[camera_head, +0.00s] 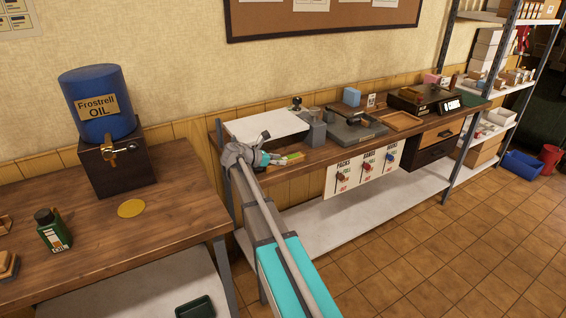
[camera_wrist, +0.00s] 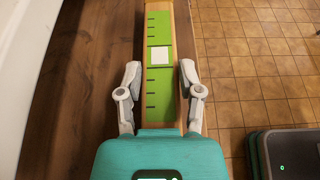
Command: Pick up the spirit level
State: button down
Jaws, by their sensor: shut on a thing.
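The spirit level (camera_wrist: 158,100) is a long green bar with black tick marks, a white square and wood-coloured edges. In the wrist view it runs up the picture between the two grey fingers of my gripper (camera_wrist: 160,75), which is shut on it from both sides. In the head view my gripper (camera_head: 274,158) is at the front left of the far workbench (camera_head: 320,152), with the green level (camera_head: 292,157) sticking out to its right. I cannot tell whether the level touches the bench top. Its near end is hidden by my gripper.
A white sheet (camera_head: 266,126) and a grey block (camera_head: 317,133) are just behind my gripper. A grey press-like device (camera_head: 356,131) and a wooden tray (camera_head: 401,121) stand farther right. A lever panel (camera_head: 364,172) hangs below the bench edge. A blue oil barrel (camera_head: 97,103) is left.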

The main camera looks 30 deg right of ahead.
jog(key=shift+r, duration=0.2)
notch_tip(320, 180, up, 3)
jog(key=p, duration=0.3)
jog(key=s+d+r+p, duration=0.7)
jog(key=d+r+p, duration=0.2)
jog(key=d, duration=0.3)
jog(key=shift+s+r+p, duration=0.15)
jog(key=shift+r+p, duration=0.15)
jog(key=shift+p, duration=0.2)
jog(key=shift+s, duration=0.1)
